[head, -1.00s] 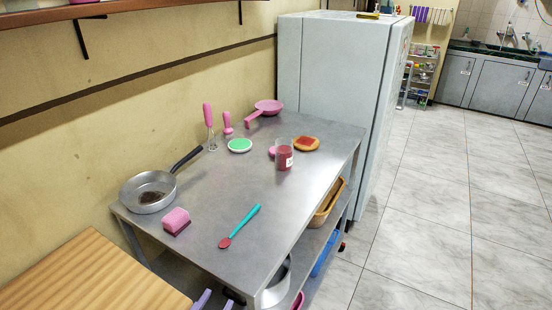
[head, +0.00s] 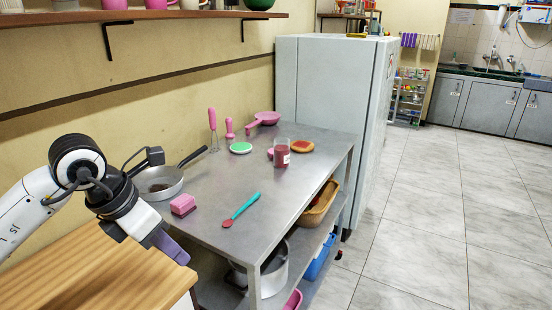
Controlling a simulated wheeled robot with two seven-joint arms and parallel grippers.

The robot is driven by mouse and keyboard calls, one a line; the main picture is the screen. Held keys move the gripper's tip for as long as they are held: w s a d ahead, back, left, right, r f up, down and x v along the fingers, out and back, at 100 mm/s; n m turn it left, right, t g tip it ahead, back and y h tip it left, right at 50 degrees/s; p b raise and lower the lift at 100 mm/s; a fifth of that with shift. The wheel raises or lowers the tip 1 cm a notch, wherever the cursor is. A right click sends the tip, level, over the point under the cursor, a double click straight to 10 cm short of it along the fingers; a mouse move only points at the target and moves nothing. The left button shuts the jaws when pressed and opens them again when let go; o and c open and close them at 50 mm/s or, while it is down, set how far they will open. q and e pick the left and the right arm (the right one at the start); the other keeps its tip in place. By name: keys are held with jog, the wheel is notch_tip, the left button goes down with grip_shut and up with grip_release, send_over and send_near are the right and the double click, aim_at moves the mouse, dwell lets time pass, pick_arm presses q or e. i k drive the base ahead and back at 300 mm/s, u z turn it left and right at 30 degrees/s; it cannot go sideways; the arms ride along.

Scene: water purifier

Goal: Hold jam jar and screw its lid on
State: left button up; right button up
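The jam jar (head: 282,154), clear with red jam and a pale label, stands upright on the metal table. A small pink round piece (head: 270,153) shows just left of it, partly hidden by the jar; I cannot tell for sure that it is the lid. My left gripper (head: 172,248), with purple fingers, is over the wooden board's right edge at the lower left, well short of the jar. Its fingers overlap in this view, so their opening does not show. My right gripper is out of view.
The metal table (head: 225,185) also carries a pan (head: 158,183), a pink sponge (head: 183,205), a teal spoon (head: 242,210), a green-topped dish (head: 241,147) and jam bread (head: 302,146). A wooden board (head: 100,275) is at front left. A fridge (head: 325,85) stands behind. The right floor is clear.

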aim_at(281, 145)
jog(key=z, duration=1.3)
jog(key=i, duration=3.2)
jog(key=u, duration=2.7)
jog(key=i, duration=0.5)
jog(key=u, duration=0.05)
